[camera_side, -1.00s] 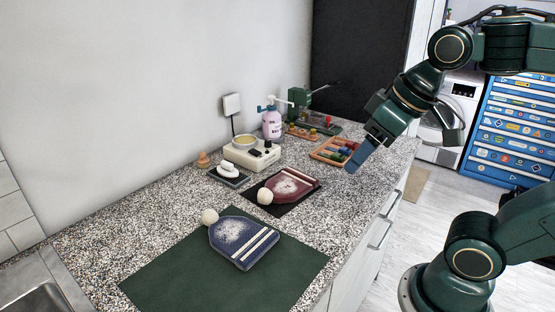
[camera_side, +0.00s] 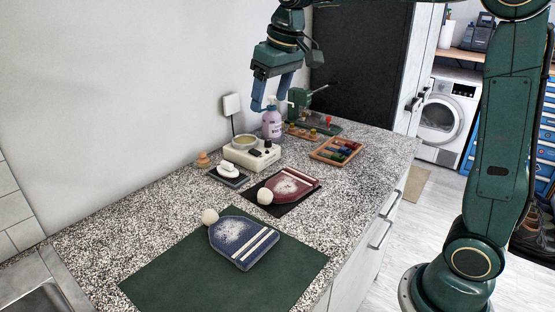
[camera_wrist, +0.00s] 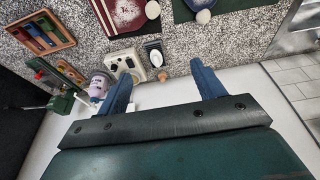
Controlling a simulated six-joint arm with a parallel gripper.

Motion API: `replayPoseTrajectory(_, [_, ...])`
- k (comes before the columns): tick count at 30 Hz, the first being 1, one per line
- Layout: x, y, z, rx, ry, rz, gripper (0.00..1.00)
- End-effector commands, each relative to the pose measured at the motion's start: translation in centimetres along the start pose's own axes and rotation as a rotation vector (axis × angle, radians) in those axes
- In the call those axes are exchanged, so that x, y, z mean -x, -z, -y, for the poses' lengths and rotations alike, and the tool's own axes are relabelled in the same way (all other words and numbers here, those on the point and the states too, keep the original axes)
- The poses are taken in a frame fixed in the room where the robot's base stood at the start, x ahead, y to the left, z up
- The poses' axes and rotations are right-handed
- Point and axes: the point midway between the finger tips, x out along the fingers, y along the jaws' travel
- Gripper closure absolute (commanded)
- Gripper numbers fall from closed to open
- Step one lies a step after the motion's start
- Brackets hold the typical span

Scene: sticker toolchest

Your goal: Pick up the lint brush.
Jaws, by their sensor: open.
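My gripper (camera_side: 270,104) is open and empty, high over the back of the counter near the wall. In the side view its fingers are just above the pump bottle. The wrist view shows the two blue fingers (camera_wrist: 160,78) spread apart with nothing between them. No item is plainly marked as the lint brush. The likeliest is a small white oval-topped piece (camera_side: 228,169) on a dark base, left of the white unit; it also shows in the wrist view (camera_wrist: 153,45), ahead of the fingers. Its underside is hidden.
A lilac pump bottle (camera_side: 271,124) stands beside a white unit (camera_side: 238,154) with a bowl. A wooden knob (camera_side: 203,160) is at left. Red (camera_side: 290,186) and blue (camera_side: 238,238) hat-shaped pieces lie on mats. A wooden tray (camera_side: 326,156) is at right. The wall is close.

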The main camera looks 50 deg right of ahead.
Motion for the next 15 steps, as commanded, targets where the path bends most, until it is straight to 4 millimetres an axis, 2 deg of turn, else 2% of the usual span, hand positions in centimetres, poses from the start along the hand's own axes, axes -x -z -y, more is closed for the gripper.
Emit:
replayPoseTrajectory(3, [-1.7,2.6,-0.5,-0.001,0.0,0.023,0.32])
replayPoseTrajectory(15, [-8.2,9.5,-2.2,0.0,0.001,0.093,0.32])
